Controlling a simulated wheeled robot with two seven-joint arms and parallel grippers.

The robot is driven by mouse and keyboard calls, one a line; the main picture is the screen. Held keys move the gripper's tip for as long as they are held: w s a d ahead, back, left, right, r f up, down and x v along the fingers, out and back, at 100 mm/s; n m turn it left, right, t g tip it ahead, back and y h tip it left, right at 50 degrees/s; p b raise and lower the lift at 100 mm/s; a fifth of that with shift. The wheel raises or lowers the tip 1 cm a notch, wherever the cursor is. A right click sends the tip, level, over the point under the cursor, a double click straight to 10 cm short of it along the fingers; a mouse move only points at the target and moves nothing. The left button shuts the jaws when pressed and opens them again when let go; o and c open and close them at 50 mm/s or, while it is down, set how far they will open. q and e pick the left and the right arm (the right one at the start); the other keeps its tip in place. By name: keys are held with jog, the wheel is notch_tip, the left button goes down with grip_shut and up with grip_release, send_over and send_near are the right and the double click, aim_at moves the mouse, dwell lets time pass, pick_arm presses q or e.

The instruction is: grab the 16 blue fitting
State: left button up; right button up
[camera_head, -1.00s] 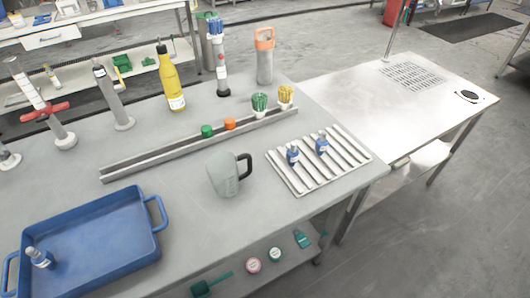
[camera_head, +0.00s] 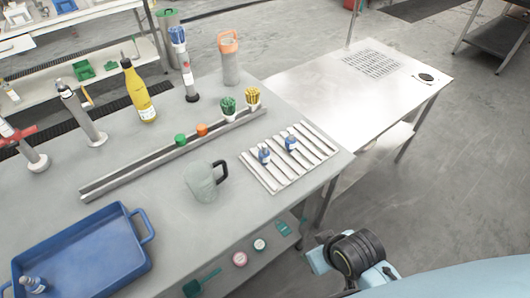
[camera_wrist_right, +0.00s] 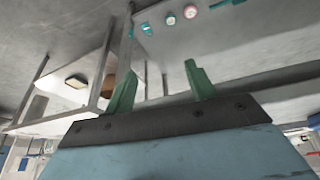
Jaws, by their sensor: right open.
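Two small blue fittings stand on the light slatted rack at the table's right end in the head view: a left one (camera_head: 264,156) and a right one (camera_head: 290,143). A third, similar blue-and-grey fitting (camera_head: 34,284) is in the blue tray (camera_head: 128,262) at the lower left. Any number on them is too small to read. My right arm shows at the lower right of the head view, away from the rack. In the right wrist view my right gripper (camera_wrist_right: 158,85) has its two green fingers apart with nothing between them. My left gripper is not in view.
A jug (camera_head: 203,182) with a dark handle stands left of the slatted rack (camera_head: 304,158). A long metal rail (camera_head: 150,163), a yellow bottle (camera_head: 138,92) and an orange-topped container (camera_head: 229,60) are behind. The steel side table (camera_head: 335,85) is mostly bare.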

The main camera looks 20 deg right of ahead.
aim_at(265, 154)
jog(key=w+a+r+t+y, duration=0.1)
jog(key=w+a+r+t, duration=0.1)
jog(key=w+r+t, duration=0.35)
jog(key=w+a+r+t, duration=0.3)
jog(key=w+r, duration=0.3)
jog(key=w, duration=0.5)
jog(key=shift+m+t, duration=0.25)
jog(key=shift+m, duration=0.15)
jog(key=x, duration=0.7)
jog(key=shift+w+d+f+b, duration=0.1)
jog(key=shift+d+f+b, duration=0.05)
jog(key=shift+b, duration=0.15)
jog(key=shift+r+b+x, duration=0.15)
jog(key=shift+b+x, duration=0.1)
jog(key=shift+x, duration=1.3)
jog(key=shift+r+b+x, duration=0.15)
jog(key=shift+b+x, duration=0.1)
jog(key=shift+x, duration=1.25)
jog(key=shift+w, duration=0.15)
jog(key=c, duration=1.1)
